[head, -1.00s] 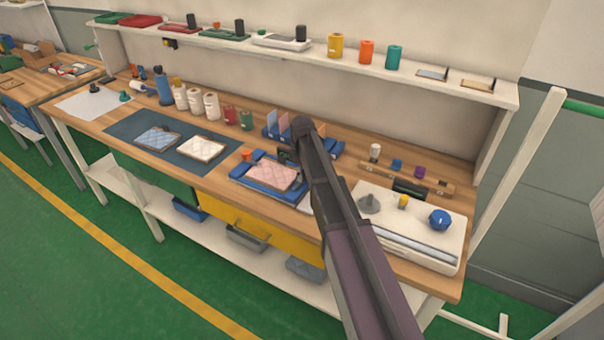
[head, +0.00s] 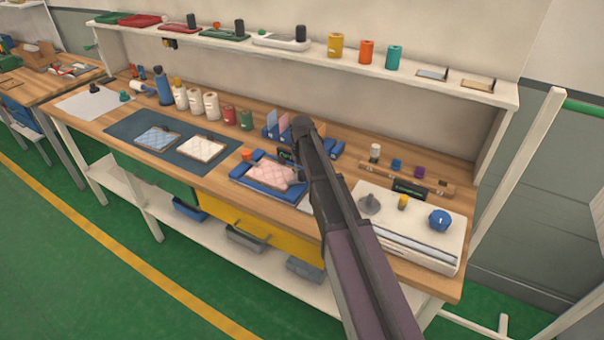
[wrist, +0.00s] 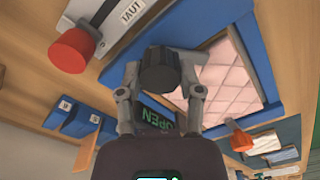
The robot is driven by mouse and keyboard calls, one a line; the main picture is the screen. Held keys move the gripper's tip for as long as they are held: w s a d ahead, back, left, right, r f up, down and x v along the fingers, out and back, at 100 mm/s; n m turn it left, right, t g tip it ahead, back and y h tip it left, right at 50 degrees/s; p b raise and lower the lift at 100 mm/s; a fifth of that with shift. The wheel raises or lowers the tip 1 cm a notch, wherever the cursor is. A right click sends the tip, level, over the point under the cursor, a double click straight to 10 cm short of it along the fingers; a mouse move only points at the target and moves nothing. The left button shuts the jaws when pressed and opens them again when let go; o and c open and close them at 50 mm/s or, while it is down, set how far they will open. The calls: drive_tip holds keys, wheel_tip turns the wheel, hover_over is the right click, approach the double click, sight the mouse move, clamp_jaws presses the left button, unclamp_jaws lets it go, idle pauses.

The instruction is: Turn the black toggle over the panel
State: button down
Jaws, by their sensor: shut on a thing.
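The black toggle (wrist: 160,66) is in the middle of the wrist view, between the two grey fingers of my gripper (wrist: 160,82). The fingers are shut on its sides. Beside it is the pink quilted panel (wrist: 229,78) in a blue frame (wrist: 262,58). In the head view the panel (head: 262,173) lies in the blue frame (head: 243,183) on the bench. My forearm hides most of my gripper there; only a small grey part shows at the panel's right edge. The toggle cannot be made out in the head view.
A dark sign (wrist: 157,115) with green "OPEN" lettering sits just below the toggle in the wrist view. A red knob (wrist: 72,50) stands left, by a "TAUT" label. A white machine (head: 420,235) with a blue knob (head: 439,219) stands right on the bench.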

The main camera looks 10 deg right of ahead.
drive_tip(key=m, duration=0.4)
drive_tip(key=shift+s+m, duration=0.1)
drive_tip(key=shift+m, duration=1.8)
drive_tip(key=shift+c, duration=1.3)
unclamp_jaws()
drive_tip(key=shift+n, duration=0.4)
